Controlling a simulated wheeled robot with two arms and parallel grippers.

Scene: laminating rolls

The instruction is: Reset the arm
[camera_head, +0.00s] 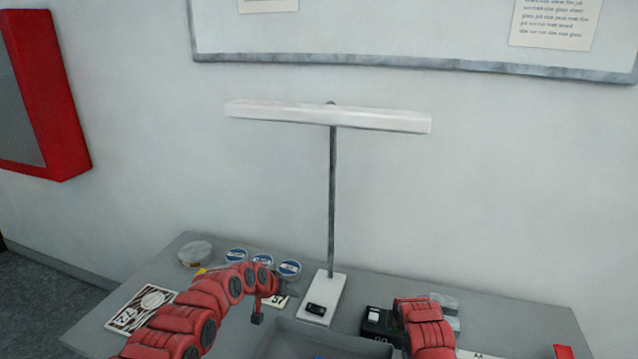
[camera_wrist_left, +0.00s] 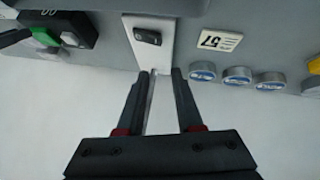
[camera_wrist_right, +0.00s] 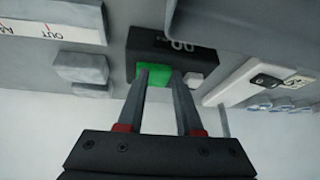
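My left arm is red and comes in from the left in the head view, bent over the table. Its gripper (camera_head: 258,316) points down near the lamp base, small in that view. In the left wrist view, the left gripper (camera_wrist_left: 161,74) has its fingers apart with nothing between them. My right arm shows as a red link at the lower right of the head view and hides its own gripper there. In the right wrist view, the right gripper (camera_wrist_right: 162,69) has its fingers apart and holds nothing; a black box with a green part (camera_wrist_right: 153,72) lies beyond the tips.
A lamp (camera_head: 332,200) stands on a white base (camera_head: 323,296) at the table's back. Several round rolls (camera_head: 262,261) sit left of it. A grey tray (camera_head: 290,338) lies in front. The black device (camera_head: 377,322) is by my right arm. A patterned card (camera_head: 140,308) lies at left.

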